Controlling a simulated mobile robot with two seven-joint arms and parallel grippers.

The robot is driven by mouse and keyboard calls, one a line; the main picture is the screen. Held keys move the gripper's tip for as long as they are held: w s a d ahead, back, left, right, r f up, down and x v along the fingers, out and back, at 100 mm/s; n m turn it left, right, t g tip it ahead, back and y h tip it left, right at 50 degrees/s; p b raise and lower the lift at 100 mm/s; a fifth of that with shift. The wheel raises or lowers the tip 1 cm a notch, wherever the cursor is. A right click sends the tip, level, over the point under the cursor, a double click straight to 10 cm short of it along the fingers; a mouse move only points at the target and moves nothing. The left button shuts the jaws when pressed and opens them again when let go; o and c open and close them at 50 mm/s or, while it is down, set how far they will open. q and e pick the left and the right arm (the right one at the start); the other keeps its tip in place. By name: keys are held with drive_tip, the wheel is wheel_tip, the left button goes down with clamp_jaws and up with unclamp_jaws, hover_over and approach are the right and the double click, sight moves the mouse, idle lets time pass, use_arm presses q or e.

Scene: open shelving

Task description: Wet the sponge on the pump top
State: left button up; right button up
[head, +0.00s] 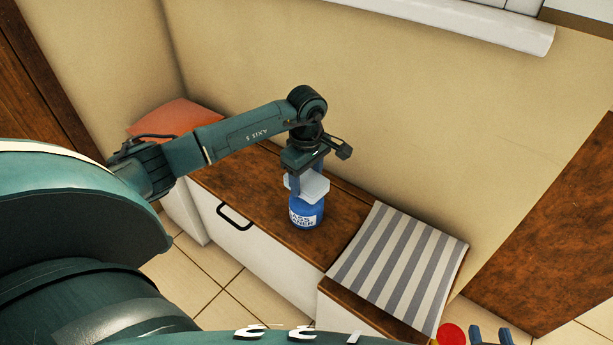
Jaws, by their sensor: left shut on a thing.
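My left gripper (305,178) reaches down from above with its blue fingers shut on a pale grey sponge (316,188). The sponge is right at the top of a blue bottle (305,213) with a white label, which stands upright on the brown wooden bench top (255,185). The sponge and fingers hide the bottle's pump top, so I cannot tell whether they touch it. My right gripper (491,335) shows only as two blue fingertips at the bottom right edge, apart with nothing seen between them.
A grey-and-white striped cushion (397,265) lies right of the bottle, and an orange cushion (175,118) lies at the far left. The white drawer front has a black handle (234,217). A red round thing (451,335) is by my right gripper. The wall is close behind.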

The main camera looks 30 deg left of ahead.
sight(306, 178)
use_arm(q)
drive_tip(key=shift+r+p, duration=2.55)
drive_tip(key=shift+r, duration=0.95)
